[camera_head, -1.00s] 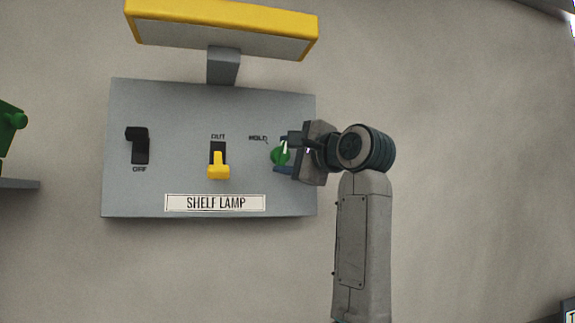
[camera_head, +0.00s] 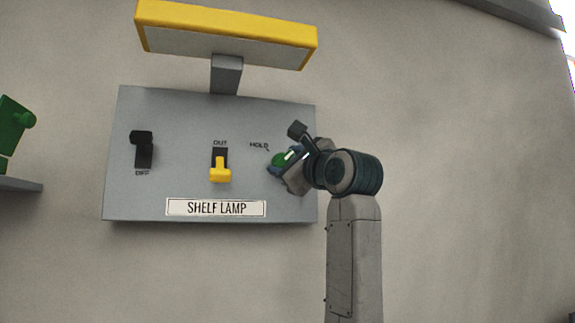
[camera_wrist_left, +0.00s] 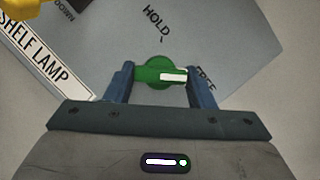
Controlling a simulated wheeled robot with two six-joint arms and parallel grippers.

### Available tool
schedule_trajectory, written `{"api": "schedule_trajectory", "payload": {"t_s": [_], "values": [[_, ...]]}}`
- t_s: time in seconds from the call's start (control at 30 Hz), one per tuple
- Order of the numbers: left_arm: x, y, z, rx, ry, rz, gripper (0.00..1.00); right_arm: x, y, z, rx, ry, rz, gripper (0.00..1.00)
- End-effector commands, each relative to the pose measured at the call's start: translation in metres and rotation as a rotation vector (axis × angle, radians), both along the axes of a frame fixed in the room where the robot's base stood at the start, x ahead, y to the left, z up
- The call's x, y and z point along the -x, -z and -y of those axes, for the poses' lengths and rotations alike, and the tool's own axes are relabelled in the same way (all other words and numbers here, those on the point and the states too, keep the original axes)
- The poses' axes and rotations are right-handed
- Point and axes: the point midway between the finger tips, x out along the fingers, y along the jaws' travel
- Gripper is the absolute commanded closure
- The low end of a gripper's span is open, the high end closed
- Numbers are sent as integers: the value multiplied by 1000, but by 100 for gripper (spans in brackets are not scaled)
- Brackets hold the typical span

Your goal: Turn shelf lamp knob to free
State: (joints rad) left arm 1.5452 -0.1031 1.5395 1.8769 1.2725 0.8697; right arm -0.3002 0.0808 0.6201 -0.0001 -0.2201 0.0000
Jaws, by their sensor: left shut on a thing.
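The shelf lamp panel (camera_head: 180,110) is a grey plate on the wall, labelled SHELF LAMP. Its green round knob (camera_head: 280,159) sits at the right side, with a white pointer mark. My left gripper (camera_head: 284,158) is shut on the knob, partly hiding it. In the left wrist view, the blue fingers of the left gripper (camera_wrist_left: 165,78) stand on either side of the green knob (camera_wrist_left: 150,73). The white mark points right there, towards the FREE label (camera_wrist_left: 204,79), which a finger partly covers. The HOLD label (camera_wrist_left: 157,22) lies above the knob. My right gripper is not in view.
A yellow-framed lamp (camera_head: 225,35) juts out above the panel. A black switch (camera_head: 142,149) at OFF and a yellow switch (camera_head: 220,170) under OUT are left of the knob. A green object (camera_head: 14,130) stands at the far left. The wall at right is bare.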

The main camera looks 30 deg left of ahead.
Motion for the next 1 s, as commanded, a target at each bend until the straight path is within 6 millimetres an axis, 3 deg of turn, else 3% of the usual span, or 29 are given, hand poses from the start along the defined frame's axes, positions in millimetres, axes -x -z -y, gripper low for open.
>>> {"api": "schedule_trajectory", "payload": {"t_s": [0.37, 0.4, 0.5, 0.8, 1.0], "values": [[-1, 3, 0, 1, -1, -9, 74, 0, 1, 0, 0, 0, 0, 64], [-1, 3, 0, 1, -1, -9, 47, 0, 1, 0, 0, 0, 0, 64], [-1, 3, 0, 1, 0, -8, 29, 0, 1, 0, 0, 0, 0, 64], [0, 2, 1, -1, 0, -5, 29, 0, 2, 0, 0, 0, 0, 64], [9, 13, 24, -1, 4, -4, 29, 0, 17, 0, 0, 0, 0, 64]]}}
